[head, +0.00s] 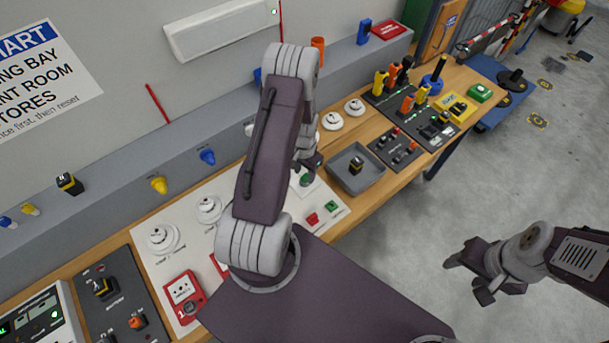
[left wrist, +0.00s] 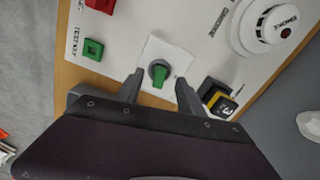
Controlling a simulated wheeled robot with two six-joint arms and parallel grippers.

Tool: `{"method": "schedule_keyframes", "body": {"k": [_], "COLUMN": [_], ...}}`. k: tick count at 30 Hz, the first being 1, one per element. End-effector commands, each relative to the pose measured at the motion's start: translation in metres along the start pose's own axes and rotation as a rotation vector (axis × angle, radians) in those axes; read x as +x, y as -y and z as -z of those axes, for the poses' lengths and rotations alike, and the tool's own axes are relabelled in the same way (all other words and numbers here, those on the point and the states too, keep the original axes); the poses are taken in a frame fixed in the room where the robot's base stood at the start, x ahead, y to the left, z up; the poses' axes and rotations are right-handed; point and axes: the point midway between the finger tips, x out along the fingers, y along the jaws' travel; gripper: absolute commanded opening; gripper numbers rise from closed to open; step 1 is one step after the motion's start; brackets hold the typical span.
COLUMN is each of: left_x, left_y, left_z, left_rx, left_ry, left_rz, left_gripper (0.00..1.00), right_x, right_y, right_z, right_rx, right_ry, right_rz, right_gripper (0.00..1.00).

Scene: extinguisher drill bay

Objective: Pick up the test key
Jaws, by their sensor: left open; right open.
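A green key-like knob (left wrist: 159,74), which looks like the test key, stands on a small white plate (left wrist: 152,50) on the white board. In the left wrist view it lies between the two fingertips of my left gripper (left wrist: 160,84), which is open and not visibly touching it. The words "TEST KEY" are printed beside a green square socket (left wrist: 93,48) farther left. In the head view the green knob (head: 305,180) shows just below my left gripper (head: 308,164), partly hidden by it. My right gripper (head: 468,276) is open and empty over the floor.
A black and yellow block marked 3 (left wrist: 219,98) stands close to my left gripper's right finger. A smoke detector (left wrist: 276,24) lies beyond it. A red square socket (head: 312,219) and a grey tray (head: 369,188) are nearby. A grey ledge (head: 110,200) runs behind.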

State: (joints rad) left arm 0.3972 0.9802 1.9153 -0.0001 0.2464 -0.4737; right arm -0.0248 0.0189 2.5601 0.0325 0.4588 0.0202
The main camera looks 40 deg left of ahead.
Motion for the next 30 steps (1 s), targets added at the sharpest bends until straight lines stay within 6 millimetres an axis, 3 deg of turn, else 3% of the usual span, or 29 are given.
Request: {"method": "schedule_keyframes", "body": {"k": [5, 11, 12, 17, 30], "left_x": [0.020, 0.022, 0.022, 0.022, 0.019], "left_y": [0.000, 0.000, 0.000, 0.000, 0.000], "left_z": [0.000, 0.000, 0.000, 0.000, 0.001], "left_rx": [0.000, 0.000, 0.000, 0.000, 0.000], "left_ry": [0.002, -0.001, -0.001, 0.000, -0.001], "left_rz": [-0.001, 0.000, 0.000, 0.000, 0.000], "left_gripper": [0.45, 0.45, 0.43, 0.00, 0.00], "right_x": [-0.008, -0.007, -0.007, -0.007, -0.006], "right_y": [0.000, 0.000, 0.000, 0.000, 0.000], "right_z": [0.001, 0.001, 0.001, 0.001, 0.001], "right_rx": [0.000, 0.000, 0.000, 0.000, 0.000], "right_ry": [0.000, 0.000, 0.000, 0.000, 0.000], "right_rz": [0.000, 0.000, 0.000, 0.000, 0.000], "right_gripper": [0.54, 0.54, 0.54, 0.54, 0.54]}}
